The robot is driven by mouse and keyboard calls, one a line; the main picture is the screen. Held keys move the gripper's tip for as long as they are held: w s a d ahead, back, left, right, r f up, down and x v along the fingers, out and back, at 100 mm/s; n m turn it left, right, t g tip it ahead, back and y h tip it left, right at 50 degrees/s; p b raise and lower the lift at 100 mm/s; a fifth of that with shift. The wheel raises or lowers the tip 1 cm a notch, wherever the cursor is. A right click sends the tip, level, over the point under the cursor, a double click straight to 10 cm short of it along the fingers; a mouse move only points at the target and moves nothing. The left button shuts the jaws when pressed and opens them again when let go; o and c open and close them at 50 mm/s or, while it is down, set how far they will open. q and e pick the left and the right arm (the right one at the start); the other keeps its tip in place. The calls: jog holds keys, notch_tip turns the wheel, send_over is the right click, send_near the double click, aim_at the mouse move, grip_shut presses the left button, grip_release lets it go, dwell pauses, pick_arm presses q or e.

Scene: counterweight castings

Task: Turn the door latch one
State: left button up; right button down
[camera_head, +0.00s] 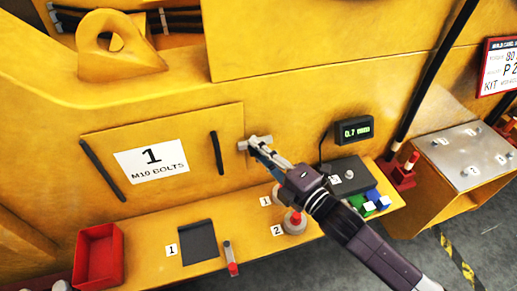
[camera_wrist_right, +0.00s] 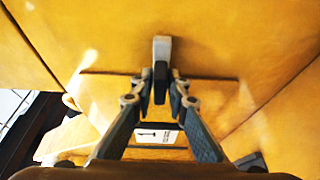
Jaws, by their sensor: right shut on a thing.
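The door (camera_head: 165,190) is a yellow panel labelled "1 M10 BOLTS", with a black bar at each side. It looks closed. The grey door latch (camera_head: 243,145) is on the yellow body just right of the door. My right gripper (camera_head: 261,147) reaches it from the lower right and is shut on it. In the right wrist view the latch (camera_wrist_right: 161,48) stands out between the two fingertips (camera_wrist_right: 160,97), which partly hide it. The label of the door (camera_wrist_right: 152,154) shows below the fingers. My left gripper is not in view.
A yellow shelf (camera_head: 150,237) below the door carries a red bin (camera_head: 98,256), a dark pad (camera_head: 198,242), a red-tipped tool (camera_head: 231,258), and red-and-grey parts (camera_head: 294,222). A small display (camera_head: 354,129) and blue and green blocks (camera_head: 372,197) are to the right.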

jog(key=shift+f, duration=0.1)
jog(key=shift+m+b, duration=0.4)
jog(key=m+t+b, duration=0.1)
jog(key=m+b, duration=0.1)
jog(key=shift+f+m+y, duration=0.15)
jog(key=shift+m+y, duration=0.25)
jog(key=m+t+b, duration=0.1)
jog(key=m+b, duration=0.1)
jog(key=m, duration=0.1)
jog(key=m+t+b, duration=0.1)
jog(key=m, duration=0.2)
jog(key=shift+t+h, duration=0.3)
jog(key=shift+t, duration=0.1)
jog(key=m+t+h, duration=0.1)
jog(key=m, duration=0.2)
jog(key=m+t+b, duration=0.1)
jog(key=m, duration=0.2)
jog(key=shift+m+h, duration=0.3)
jog(key=shift+h, duration=0.1)
jog(key=m+h, duration=0.1)
jog(key=m, duration=0.1)
jog(key=m+t+h, duration=0.1)
jog(key=m, duration=0.3)
jog(key=shift+r+t+h, duration=0.25)
jog(key=shift+t+h, duration=0.05)
jog(key=shift+h, duration=0.1)
jog(key=shift+m, duration=0.4)
